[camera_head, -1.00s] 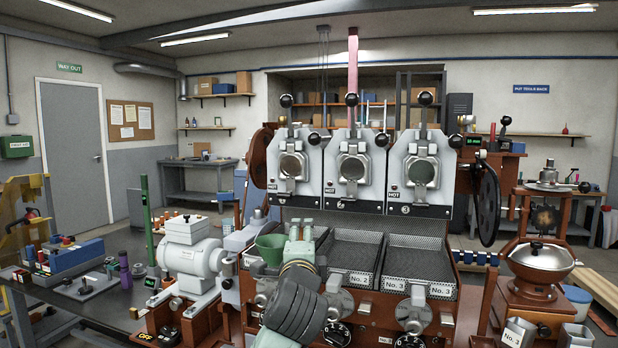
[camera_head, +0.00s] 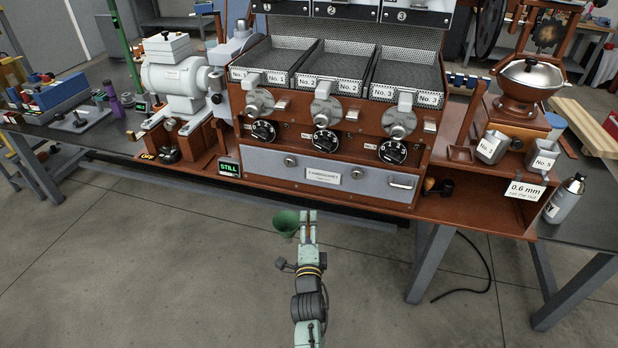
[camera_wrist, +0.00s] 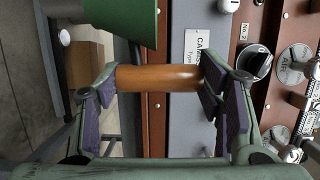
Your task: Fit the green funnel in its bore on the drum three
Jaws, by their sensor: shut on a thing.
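The green funnel (camera_head: 286,222) is in front of the roaster's lower left front, above the floor in the head view. My gripper (camera_head: 308,222) is just right of it. In the wrist view, my gripper (camera_wrist: 160,80) is shut across the funnel's brown handle (camera_wrist: 158,78), a pad at each end. The green cone (camera_wrist: 122,18) shows at the upper left, partly cut off. At the top of the head view, only the lower edge of the drum three front plate (camera_head: 402,17) shows. Its bore is out of view.
Cooling trays (camera_head: 412,78) and knobs stand below the drum plates. The grey drawer (camera_head: 325,174) is behind my gripper. A motor (camera_head: 177,72) stands left; a silver-lidded grinder (camera_head: 530,78), cups and a spray can (camera_head: 566,197) stand right.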

